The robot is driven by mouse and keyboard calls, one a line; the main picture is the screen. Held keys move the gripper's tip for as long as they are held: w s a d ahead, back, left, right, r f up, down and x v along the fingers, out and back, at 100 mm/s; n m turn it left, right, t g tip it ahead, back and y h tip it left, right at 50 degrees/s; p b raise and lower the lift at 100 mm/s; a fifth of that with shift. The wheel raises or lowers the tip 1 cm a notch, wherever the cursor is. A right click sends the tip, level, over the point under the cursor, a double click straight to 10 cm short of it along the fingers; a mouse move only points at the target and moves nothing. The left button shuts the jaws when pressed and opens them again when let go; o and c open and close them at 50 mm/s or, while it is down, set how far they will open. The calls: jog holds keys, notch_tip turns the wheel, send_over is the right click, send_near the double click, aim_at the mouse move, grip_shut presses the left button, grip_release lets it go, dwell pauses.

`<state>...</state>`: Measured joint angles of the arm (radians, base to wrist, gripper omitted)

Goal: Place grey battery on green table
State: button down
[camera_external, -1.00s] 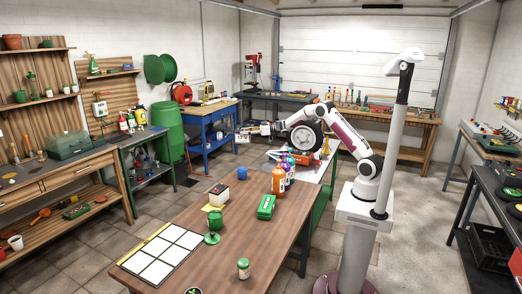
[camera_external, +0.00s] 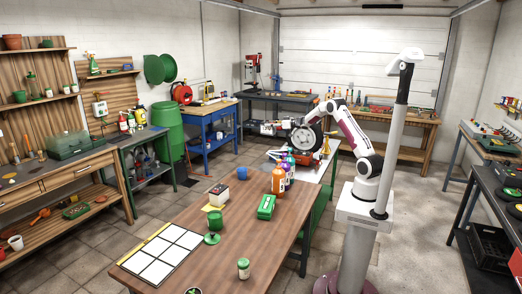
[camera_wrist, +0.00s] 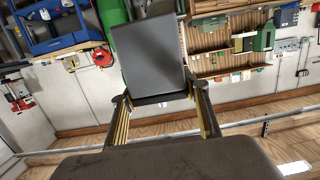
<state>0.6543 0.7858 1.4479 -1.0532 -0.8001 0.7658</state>
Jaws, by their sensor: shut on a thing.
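My gripper (camera_wrist: 160,98) is shut on the grey battery (camera_wrist: 150,55), a flat grey block that stands up between the fingers in the wrist view. In the external view my gripper (camera_external: 268,128) is small, held in the air left of the black wheel; the battery is too small to make out clearly there. A table with green legs and side panels and a white top (camera_external: 326,168) stands under and beside my arm. Another green-framed table with a dark top (camera_external: 143,137) stands at the left. I cannot tell which is the green table.
The brown table (camera_external: 190,262) in front holds an orange bottle (camera_external: 278,181), a green box (camera_external: 266,207) and a white grid panel (camera_external: 163,252). The black wheel (camera_external: 306,139) is close to my arm. A blue workbench (camera_external: 208,118) and green barrel (camera_external: 169,128) stand behind.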

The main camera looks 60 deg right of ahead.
jog(key=shift+s+d+r+h, duration=0.15)
jog(key=shift+s+d, duration=0.1)
jog(key=shift+d, duration=0.25)
jog(key=shift+s+d+r+h, duration=0.1)
jog(key=shift+s+d+h, duration=0.1)
jog(key=shift+d, duration=0.25)
jog(key=shift+s+d+f, duration=0.1)
jog(key=shift+d+f, duration=0.05)
jog(key=shift+f, duration=0.25)
notch_tip(320, 180, down, 18)
jog(key=shift+f, duration=0.15)
notch_tip(320, 180, down, 6)
dwell(0.4)
jog(key=shift+f, duration=0.1)
jog(key=shift+f, duration=1.8)
jog(key=shift+f, duration=0.15)
